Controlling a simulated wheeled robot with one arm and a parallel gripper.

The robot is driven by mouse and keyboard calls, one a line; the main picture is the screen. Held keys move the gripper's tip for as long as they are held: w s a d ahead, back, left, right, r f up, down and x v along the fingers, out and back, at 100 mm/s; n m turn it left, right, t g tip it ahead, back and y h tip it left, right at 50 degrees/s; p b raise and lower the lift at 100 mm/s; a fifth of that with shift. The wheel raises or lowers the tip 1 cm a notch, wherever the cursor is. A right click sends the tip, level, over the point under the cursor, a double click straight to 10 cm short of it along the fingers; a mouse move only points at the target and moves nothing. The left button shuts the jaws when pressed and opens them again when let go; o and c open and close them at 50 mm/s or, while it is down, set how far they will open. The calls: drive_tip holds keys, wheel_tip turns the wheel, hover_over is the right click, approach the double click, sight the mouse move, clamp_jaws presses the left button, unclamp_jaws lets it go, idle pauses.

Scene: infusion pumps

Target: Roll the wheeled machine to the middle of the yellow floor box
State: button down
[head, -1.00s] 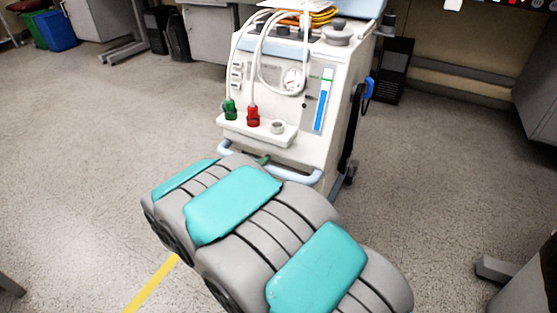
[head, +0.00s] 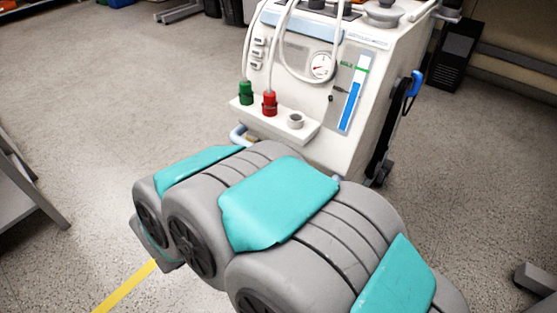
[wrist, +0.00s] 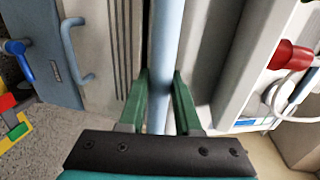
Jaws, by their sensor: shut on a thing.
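The wheeled machine (head: 300,80) is a white upright unit with a round gauge, a blue level strip, and a green and a red connector on its front shelf. It stands upright on the floor just beyond my arm. Its light blue handle bar (head: 238,136) shows only at the left end; my arm hides the rest. In the wrist view, the green fingers of my gripper (wrist: 160,85) are shut on the handle bar (wrist: 168,35). A yellow floor line (head: 126,286) shows at lower left, partly behind my arm. The rest of the yellow box is not visible.
A grey metal stand (head: 25,190) is at the left edge, and another grey foot (head: 535,279) at the lower right. A black unit (head: 455,55) stands by the back wall. Open speckled floor (head: 130,90) lies left of the machine.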

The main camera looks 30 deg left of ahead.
drive_tip(key=shift+f, duration=0.15)
drive_tip(key=c, duration=0.6)
unclamp_jaws()
drive_tip(key=shift+s, duration=0.1)
drive_tip(key=v, duration=0.7)
drive_tip(key=shift+s+r+p, duration=0.2)
drive_tip(key=shift+s+p, duration=0.1)
drive_tip(key=shift+p, duration=0.1)
drive_tip(key=shift+w, duration=0.1)
